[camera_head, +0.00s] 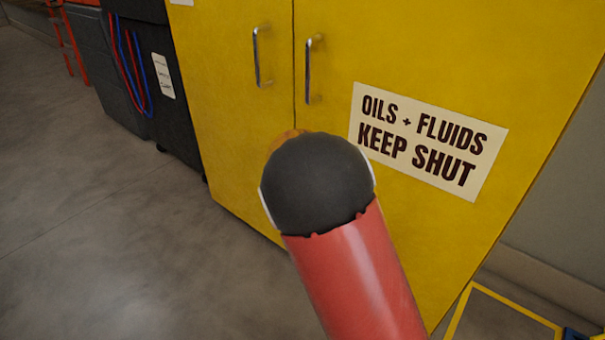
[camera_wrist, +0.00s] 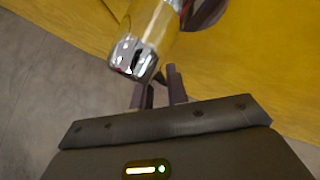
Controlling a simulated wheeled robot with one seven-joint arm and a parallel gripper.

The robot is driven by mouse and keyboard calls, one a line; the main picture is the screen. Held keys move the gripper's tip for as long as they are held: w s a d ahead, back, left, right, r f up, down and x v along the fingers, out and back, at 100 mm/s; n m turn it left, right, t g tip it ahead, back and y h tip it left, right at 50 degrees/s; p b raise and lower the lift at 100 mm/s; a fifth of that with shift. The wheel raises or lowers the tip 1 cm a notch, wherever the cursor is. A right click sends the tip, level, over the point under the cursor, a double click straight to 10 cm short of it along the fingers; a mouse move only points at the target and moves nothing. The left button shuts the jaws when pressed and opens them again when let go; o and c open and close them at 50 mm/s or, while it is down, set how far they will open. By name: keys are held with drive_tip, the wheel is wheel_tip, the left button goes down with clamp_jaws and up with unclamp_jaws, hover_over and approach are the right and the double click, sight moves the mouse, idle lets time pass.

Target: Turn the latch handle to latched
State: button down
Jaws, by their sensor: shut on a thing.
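The yellow cabinet (camera_head: 235,110) stands ahead with two doors meeting at a vertical seam. In the wrist view a shiny chrome bar (camera_wrist: 145,45), which looks like the latch handle, slants down from the top with its blunt end near my fingers. My gripper (camera_wrist: 160,88) has its two dark fingers close together just below that end. It is shut on the handle, though the contact itself is hard to see. In the head view my arm hides the gripper and the latch. The handle's exact angle against the latched position cannot be told.
Two chrome door pulls (camera_head: 257,57) stick out of the cabinet doors. A sign (camera_head: 428,141) reads "OILS + FLUIDS KEEP SHUT". A dark cart (camera_head: 170,95) with red and blue hoses stands at the left. The grey floor (camera_head: 90,230) at the left is clear.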

drive_tip(key=shift+d, duration=0.1)
idle(0.3)
drive_tip(key=c, duration=1.7)
unclamp_jaws()
drive_tip(key=v, duration=0.7)
drive_tip(key=shift+s+r, duration=0.25)
drive_tip(key=shift+s, duration=0.1)
